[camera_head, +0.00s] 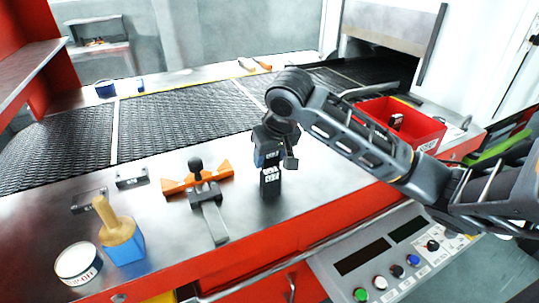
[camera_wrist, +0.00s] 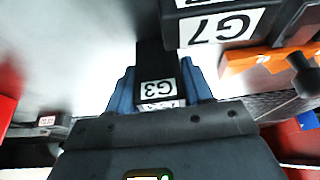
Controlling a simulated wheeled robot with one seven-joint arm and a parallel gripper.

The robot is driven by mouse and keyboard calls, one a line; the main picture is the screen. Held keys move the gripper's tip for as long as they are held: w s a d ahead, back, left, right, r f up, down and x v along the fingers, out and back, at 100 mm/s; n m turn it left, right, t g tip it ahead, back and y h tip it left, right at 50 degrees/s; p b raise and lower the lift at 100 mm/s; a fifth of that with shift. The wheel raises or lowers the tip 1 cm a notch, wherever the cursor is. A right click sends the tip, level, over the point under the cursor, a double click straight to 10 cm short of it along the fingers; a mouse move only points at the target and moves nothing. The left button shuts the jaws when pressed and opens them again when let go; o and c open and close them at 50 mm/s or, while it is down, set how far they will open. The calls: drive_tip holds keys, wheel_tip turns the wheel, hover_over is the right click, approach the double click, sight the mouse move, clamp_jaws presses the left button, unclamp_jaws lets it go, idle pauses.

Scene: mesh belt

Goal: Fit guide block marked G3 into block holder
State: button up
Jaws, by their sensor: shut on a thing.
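My gripper (camera_wrist: 159,82) has its blue fingers shut on the dark guide block marked G3 (camera_wrist: 157,90), whose label shows upside down in the wrist view. In the head view my gripper (camera_head: 271,155) points down over the metal worktop. A dark block with white labels (camera_head: 270,182) shows right under the fingers; I cannot read its mark or tell whether it touches the worktop. I cannot tell which thing is the block holder.
An orange fixture (camera_head: 218,174) with a black knob and grey bar lies left of my gripper. Small dark labelled pieces (camera_head: 132,178) lie farther left. A blue-based brush (camera_head: 122,242) and a round tin (camera_head: 78,263) stand front left. A red bin (camera_head: 405,122) sits right, and mesh belt runs behind.

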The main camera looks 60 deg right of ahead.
drive_tip(key=shift+f, duration=0.2)
drive_tip(key=o, duration=1.1)
drive_tip(key=shift+r, duration=0.1)
drive_tip(key=shift+c, duration=0.2)
